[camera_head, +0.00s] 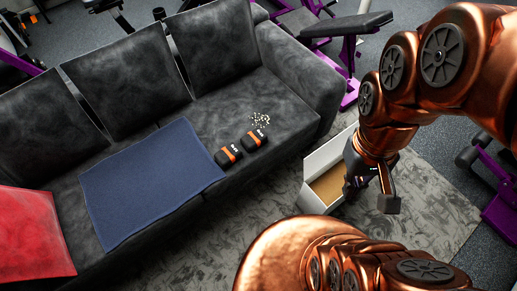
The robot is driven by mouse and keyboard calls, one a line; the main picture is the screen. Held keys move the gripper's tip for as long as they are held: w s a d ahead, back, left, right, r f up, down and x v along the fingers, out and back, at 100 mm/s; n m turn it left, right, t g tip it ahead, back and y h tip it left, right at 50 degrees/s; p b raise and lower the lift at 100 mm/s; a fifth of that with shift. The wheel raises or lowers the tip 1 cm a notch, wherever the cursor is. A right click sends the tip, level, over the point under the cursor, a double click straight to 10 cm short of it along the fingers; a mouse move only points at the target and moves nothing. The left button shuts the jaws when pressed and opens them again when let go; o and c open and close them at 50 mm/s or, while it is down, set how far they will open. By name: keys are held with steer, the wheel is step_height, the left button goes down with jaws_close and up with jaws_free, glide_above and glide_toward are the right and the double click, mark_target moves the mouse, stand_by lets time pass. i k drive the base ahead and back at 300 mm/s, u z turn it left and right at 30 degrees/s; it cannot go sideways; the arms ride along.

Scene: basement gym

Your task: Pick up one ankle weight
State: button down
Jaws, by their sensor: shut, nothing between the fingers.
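Two black ankle weights with orange bands lie side by side on the dark sofa seat, near its front edge. One ankle weight (228,156) is nearer the blue towel, and the other ankle weight (253,140) is just to its upper right. My gripper (366,196) is to the right of them, off the sofa and over or beside an open box. It is shut and empty. My arm hides part of the gripper and of the box.
The open box (313,166) with white sides stands on the grey rug (446,212). A blue towel (140,180) and a red cushion (32,236) lie on the sofa (195,112). A small speckled heap (260,119) lies behind the weights. Purple-framed gym equipment (352,62) stands behind.

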mark_target(227, 155)
steer(key=u, duration=0.45)
steer(key=k, duration=0.5)
steer(key=u, duration=1.15)
steer(key=i, duration=0.85)
steer(key=u, duration=0.7)
